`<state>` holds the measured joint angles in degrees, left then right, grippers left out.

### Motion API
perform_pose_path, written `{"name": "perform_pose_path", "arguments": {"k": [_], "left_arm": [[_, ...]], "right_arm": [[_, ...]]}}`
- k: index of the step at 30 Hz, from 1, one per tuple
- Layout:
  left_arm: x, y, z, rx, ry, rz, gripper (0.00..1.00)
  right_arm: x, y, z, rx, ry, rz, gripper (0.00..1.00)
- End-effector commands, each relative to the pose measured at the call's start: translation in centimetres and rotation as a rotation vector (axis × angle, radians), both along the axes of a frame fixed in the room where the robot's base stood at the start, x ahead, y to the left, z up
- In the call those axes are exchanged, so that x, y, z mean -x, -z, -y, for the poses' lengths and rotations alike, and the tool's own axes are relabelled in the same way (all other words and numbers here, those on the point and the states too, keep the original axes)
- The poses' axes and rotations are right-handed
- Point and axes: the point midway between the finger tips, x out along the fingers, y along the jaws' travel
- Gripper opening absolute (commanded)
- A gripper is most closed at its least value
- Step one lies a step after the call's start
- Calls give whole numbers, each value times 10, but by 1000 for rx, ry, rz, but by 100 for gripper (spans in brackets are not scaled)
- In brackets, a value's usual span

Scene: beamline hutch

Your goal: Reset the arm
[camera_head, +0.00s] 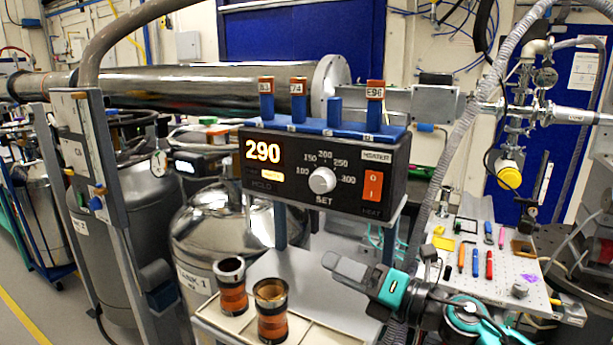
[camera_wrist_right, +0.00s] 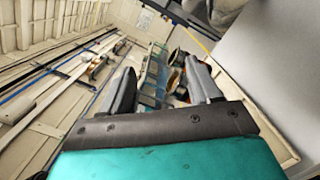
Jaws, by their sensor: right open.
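My right arm comes in from the lower right in the head view, with teal and dark grey parts. Its gripper (camera_head: 335,264) points left, in front of the heater box and above the pale shelf (camera_head: 290,270). In the right wrist view the same gripper (camera_wrist_right: 162,82) shows two grey fingers spread apart, with nothing held between them. My left gripper is in neither view.
The black heater box (camera_head: 250,182) reads 290 and has a knob (camera_head: 321,180) and a red switch (camera_head: 373,186). Two orange-and-black cylinders (camera_head: 231,287) (camera_head: 271,312) stand left of the gripper. A tool board (camera_head: 515,275) lies at right.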

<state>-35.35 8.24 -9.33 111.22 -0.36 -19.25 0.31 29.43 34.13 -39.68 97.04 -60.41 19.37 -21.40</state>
Motion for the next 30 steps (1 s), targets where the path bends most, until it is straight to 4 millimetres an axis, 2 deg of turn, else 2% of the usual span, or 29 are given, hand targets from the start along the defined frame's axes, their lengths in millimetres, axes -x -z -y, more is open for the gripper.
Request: {"name": "perform_pose_path", "arguments": {"k": [2,5,8,11,14,16,18,21,24,30], "left_arm": [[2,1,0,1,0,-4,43],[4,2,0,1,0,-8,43],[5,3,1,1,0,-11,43],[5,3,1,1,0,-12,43],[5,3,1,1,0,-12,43],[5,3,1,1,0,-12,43],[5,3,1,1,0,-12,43],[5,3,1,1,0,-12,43],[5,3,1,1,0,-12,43],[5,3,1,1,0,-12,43]], "right_arm": [[6,-8,3,-217,112,-103,62],[9,-9,22,-472,276,-258,62],[16,5,49,-703,454,-437,62],[31,33,79,-909,644,-636,62],[59,71,107,-1087,846,-850,62],[86,100,123,-1189,992,-1003,62],[116,125,133,-1267,1127,-1145,62],[156,152,141,-1338,1288,-1312,62],[191,170,145,-1375,1417,-1440,62],[254,190,145,-1405,1628,-1649,62]]}}
